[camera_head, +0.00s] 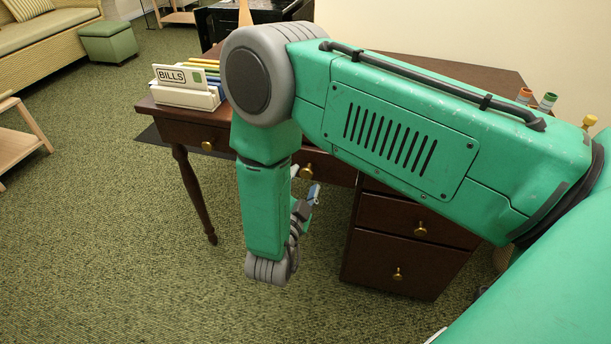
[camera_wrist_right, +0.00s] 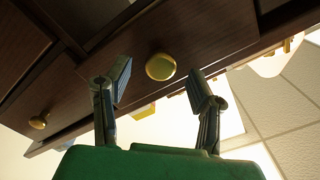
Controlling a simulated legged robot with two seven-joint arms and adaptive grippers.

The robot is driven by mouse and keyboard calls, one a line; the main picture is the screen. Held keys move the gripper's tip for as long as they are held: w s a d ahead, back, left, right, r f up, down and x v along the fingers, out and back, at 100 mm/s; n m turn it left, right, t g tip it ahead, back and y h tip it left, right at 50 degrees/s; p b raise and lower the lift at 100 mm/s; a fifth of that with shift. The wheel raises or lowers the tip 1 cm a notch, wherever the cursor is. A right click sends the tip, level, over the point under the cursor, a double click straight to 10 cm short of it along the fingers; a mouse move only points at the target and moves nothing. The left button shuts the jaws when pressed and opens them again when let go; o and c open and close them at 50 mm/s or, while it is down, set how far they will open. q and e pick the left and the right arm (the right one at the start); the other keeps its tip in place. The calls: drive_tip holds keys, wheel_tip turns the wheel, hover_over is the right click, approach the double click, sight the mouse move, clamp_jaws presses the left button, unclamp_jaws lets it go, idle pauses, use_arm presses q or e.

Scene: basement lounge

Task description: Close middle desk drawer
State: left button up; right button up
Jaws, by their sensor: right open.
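The dark wooden desk (camera_head: 420,75) stands in front of me. Its middle drawer (camera_head: 335,170) has a round brass knob (camera_head: 306,171) and is partly hidden behind my right arm. I cannot tell how far this drawer stands out. My right gripper (camera_head: 309,196) is near the drawer front, just below the knob in the head view. In the wrist view, my right gripper (camera_wrist_right: 160,86) is open and empty, with its two fingers apart. The brass knob (camera_wrist_right: 160,66) appears between and just beyond the fingertips, with no clear contact. My left gripper is not in view.
The left drawer has a knob (camera_head: 207,145), and two drawers with knobs (camera_head: 420,229) sit at the right. A white BILLS file holder (camera_head: 186,97) stands on the desk's left end. Open green carpet (camera_head: 130,260) lies in front and left.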

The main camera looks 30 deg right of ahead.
sight(307, 176)
drive_tip(key=x, duration=0.3)
drive_tip(key=shift+d, duration=0.15)
drive_tip(key=shift+a+r, duration=0.1)
drive_tip(key=shift+a, duration=0.25)
drive_tip(key=shift+c, duration=0.4)
drive_tip(key=shift+d, duration=0.15)
clamp_jaws()
drive_tip(key=shift+w+d, duration=0.1)
drive_tip(key=shift+d, duration=0.1)
drive_tip(key=x, duration=0.3)
drive_tip(key=shift+w+d+r, duration=0.1)
drive_tip(key=shift+w+d, duration=0.05)
drive_tip(key=shift+w, duration=0.05)
drive_tip(key=shift+c, duration=0.3)
unclamp_jaws()
drive_tip(key=shift+o, duration=0.7)
drive_tip(key=shift+d, duration=0.2)
